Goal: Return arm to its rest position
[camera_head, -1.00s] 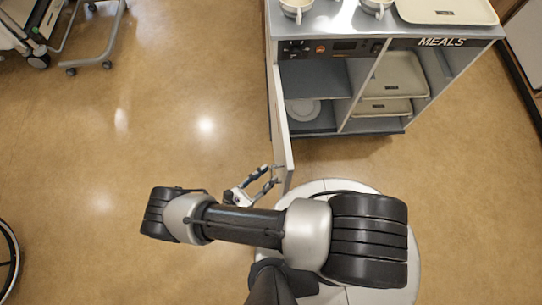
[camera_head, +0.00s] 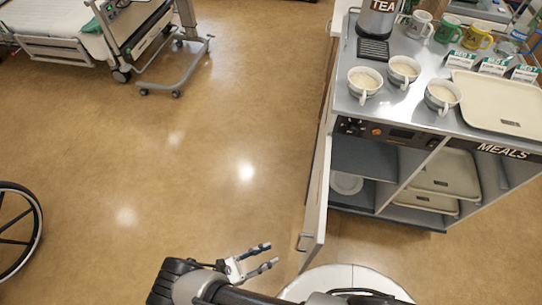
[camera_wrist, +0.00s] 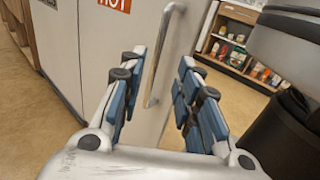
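My gripper (camera_head: 272,255) is at the bottom of the head view, left of the open door (camera_head: 319,195) of the meal cart. Its two fingers are spread with nothing between them. In the wrist view my gripper (camera_wrist: 160,88) is also open and empty. The pale door (camera_wrist: 178,60) and its upright metal handle (camera_wrist: 157,60) show beyond and between the fingers there. The handle (camera_head: 302,243) shows near the door's free edge in the head view, a little right of the fingertips. Much of my arm is cut off by the lower picture edge.
The meal cart (camera_head: 408,133) carries bowls, mugs, a tea urn (camera_head: 377,18) and a tray (camera_head: 500,103). Its open shelves hold a plate (camera_head: 346,183) and trays. A bed (camera_head: 60,45) and a wheeled stand (camera_head: 180,70) are upper left, a wheel (camera_head: 38,225) lower left. Middle floor is clear.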

